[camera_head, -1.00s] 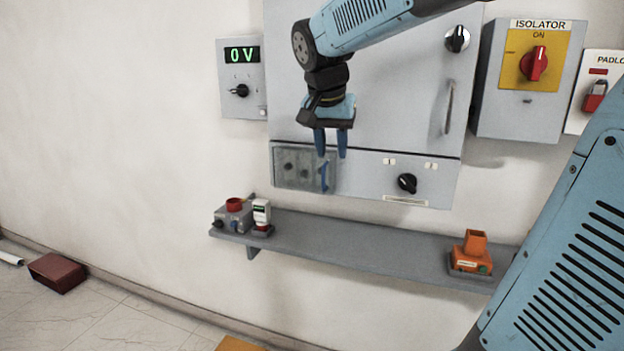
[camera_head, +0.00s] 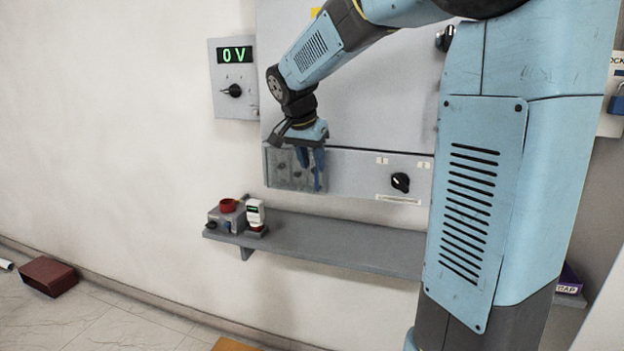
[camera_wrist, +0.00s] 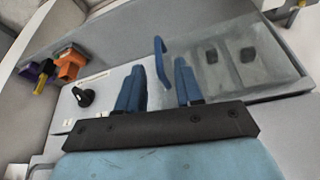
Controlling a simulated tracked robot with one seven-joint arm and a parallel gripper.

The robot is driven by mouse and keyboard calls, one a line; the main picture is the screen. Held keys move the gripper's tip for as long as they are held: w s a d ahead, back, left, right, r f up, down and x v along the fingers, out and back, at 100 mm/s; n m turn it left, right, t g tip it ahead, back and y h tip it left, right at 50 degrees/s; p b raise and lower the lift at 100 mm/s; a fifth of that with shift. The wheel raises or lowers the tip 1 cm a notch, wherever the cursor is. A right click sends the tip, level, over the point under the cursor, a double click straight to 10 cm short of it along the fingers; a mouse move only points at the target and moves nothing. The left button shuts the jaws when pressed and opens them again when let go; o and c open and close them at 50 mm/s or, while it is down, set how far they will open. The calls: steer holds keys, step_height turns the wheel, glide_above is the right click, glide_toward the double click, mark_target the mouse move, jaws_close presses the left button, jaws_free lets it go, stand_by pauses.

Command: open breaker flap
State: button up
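The breaker flap (camera_head: 283,172) is a clear, greyish cover at the left end of the lower panel. It looks closed, and two dark knobs show behind it. Its blue handle (camera_head: 317,183) is upright at its right edge. The wrist view shows the flap (camera_wrist: 235,60) and the handle (camera_wrist: 160,62) the other way round. My gripper (camera_head: 311,158) is open and empty, with blue fingers pointing down at the handle. In the wrist view, the handle lies between the two fingers of my gripper (camera_wrist: 157,75). I cannot tell whether a finger touches it.
A black rotary knob (camera_head: 400,182) sits on the panel right of the flap. A 0 V display box (camera_head: 234,78) hangs at left. My arm hides the right side.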

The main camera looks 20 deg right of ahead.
mark_target(316, 187)
steer(key=shift+x, duration=3.1)
steer(key=shift+r, duration=0.1)
steer(key=shift+c, duration=0.3)
jaws_close()
